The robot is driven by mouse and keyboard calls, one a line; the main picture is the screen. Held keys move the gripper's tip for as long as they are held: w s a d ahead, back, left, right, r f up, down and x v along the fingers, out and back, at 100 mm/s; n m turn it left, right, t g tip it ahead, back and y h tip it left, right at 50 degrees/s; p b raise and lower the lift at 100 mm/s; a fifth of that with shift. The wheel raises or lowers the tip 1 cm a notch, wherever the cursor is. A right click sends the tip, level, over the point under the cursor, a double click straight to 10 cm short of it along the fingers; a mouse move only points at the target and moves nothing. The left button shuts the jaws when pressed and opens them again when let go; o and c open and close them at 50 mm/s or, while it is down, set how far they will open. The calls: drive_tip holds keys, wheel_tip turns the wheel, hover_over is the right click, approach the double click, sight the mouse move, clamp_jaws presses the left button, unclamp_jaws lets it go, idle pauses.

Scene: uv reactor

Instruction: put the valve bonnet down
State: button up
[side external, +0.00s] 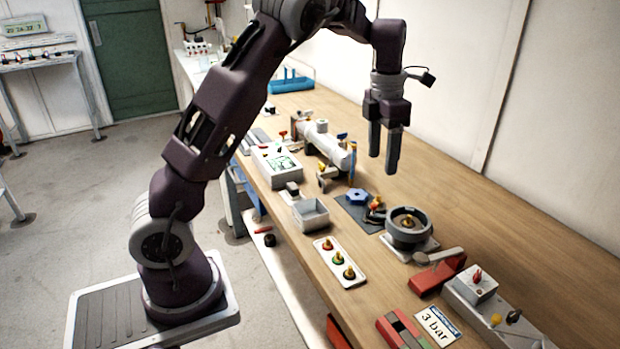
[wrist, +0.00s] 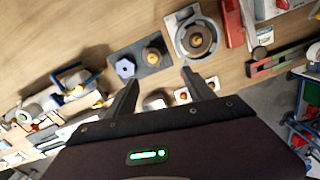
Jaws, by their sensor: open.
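My gripper (side external: 383,163) is open and empty, high above the bench, with its fingers pointing down. In the wrist view, its two fingers (wrist: 161,78) are spread with nothing between them. A dark piece with a brass top, which looks like the valve bonnet (side external: 375,211), stands on a dark mat (side external: 352,212); it also shows in the wrist view (wrist: 152,56). A blue hexagonal piece (side external: 358,196) lies beside it on the mat. My gripper is well above the mat and touches nothing.
A round dark bowl (side external: 398,238) with a brass piece inside stands right of the mat. A grey open box (side external: 310,214), a pipe assembly (side external: 327,146) and a red block (side external: 430,277) stand around. The bench's wall side is clear.

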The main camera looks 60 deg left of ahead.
drive_tip(key=s+d+r+m+t+h, duration=0.1)
drive_tip(key=s+d+r+m, duration=0.35)
drive_tip(key=s+m, duration=0.3)
drive_tip(key=s+d+r+m+t, duration=0.2)
drive_tip(key=s+d+r+m, duration=0.25)
drive_tip(key=s+m, duration=0.35)
drive_tip(key=s+d+f+m+t, duration=0.1)
drive_tip(key=s+m, duration=0.6)
drive_tip(key=m, duration=0.2)
drive_tip(key=s+d+f+m+t+y, duration=0.1)
drive_tip(key=s+d+m, duration=0.1)
drive_tip(key=s+m, duration=0.5)
drive_tip(key=shift+d+f+m, duration=0.25)
drive_tip(key=shift+d+m, duration=0.05)
drive_tip(key=shift+m, duration=0.95)
